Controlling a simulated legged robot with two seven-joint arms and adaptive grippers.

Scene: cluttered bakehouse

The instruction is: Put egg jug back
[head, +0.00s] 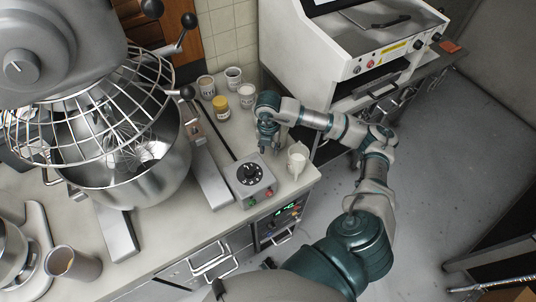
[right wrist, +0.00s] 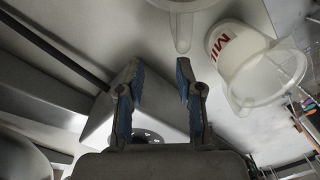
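A small white jug (head: 297,160) stands on the counter near its right edge. In the right wrist view a translucent jug (right wrist: 228,42) with red lettering, partly cut to "Mil", lies to the right of the fingers. A second pale vessel (right wrist: 182,12) shows at the top edge, mostly out of frame. No egg label is readable, so I cannot tell which is the egg jug. My right gripper (head: 267,144) points down over the counter, left of the white jug. In the right wrist view its blue-padded fingers (right wrist: 160,85) are apart with nothing between them. My left gripper is not in view.
A grey control box (head: 250,180) with a black dial is close below the right gripper. A large mixer (head: 120,150) fills the left. A white machine (head: 350,50) stands at the back right. A grey cup (head: 75,264) is front left.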

